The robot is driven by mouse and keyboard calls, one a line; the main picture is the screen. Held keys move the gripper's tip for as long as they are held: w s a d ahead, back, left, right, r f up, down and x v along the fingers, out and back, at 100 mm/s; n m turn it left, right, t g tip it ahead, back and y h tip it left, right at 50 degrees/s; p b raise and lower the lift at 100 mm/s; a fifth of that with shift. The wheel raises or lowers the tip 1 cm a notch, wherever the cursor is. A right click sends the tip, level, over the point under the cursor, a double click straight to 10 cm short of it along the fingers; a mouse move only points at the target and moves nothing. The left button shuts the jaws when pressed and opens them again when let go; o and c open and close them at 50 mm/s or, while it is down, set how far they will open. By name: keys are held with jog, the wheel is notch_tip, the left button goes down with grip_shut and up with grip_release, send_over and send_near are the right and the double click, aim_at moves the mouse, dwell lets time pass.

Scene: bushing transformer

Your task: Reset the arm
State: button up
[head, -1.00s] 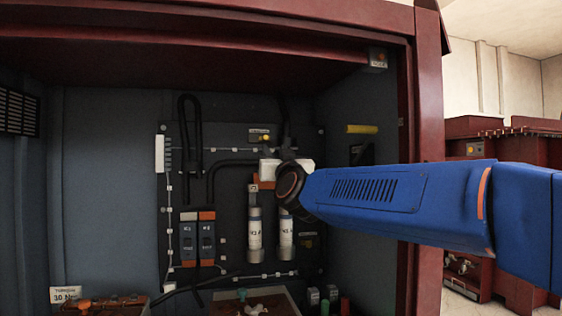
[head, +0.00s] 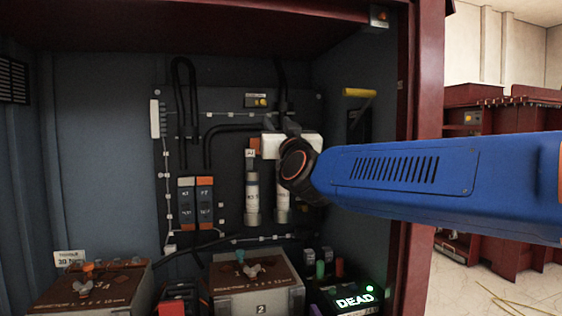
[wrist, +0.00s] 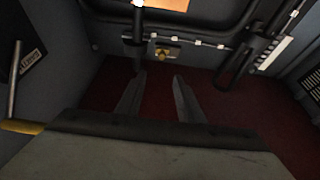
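My blue arm (head: 420,185) reaches in from the right side of the head view into the open cabinet. Its end is in front of the dark back panel, with a dark, orange-ringed joint beside a white block. My gripper (wrist: 157,90) shows in the wrist view as two dark fingers with a clear gap and nothing between them.
A yellow handle (head: 360,92) is at the right wall. Below stand a brown-topped box (head: 100,285), box 2 (head: 257,285) and a lit DEAD display (head: 355,300).

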jog(key=s+d+f+g+h, duration=0.1)
jog(key=s+d+f+g, duration=0.25)
jog(key=d+f, duration=0.4)
jog(key=s+d+f+g, duration=0.3)
jog(key=s+d+f, duration=0.15)
jog(key=f, duration=0.65)
jog(key=s+d+f+g+h, duration=0.1)
jog(key=s+d+f+g, duration=0.3)
jog(key=f, duration=0.5)
jog(key=s+d+f+m+g+h, duration=0.1)
jog(key=s+d+f+g+h, duration=0.1)
jog(key=s+d+f, duration=0.5)
jog(key=s+d+f+m+g+h, duration=0.2)
jog(key=s+d+f+g, duration=0.2)
jog(key=s+d+f, duration=0.4)
jog(key=s+f, duration=0.7)
jog(key=s, duration=0.1)
jog(key=shift+s+d+f, duration=0.15)
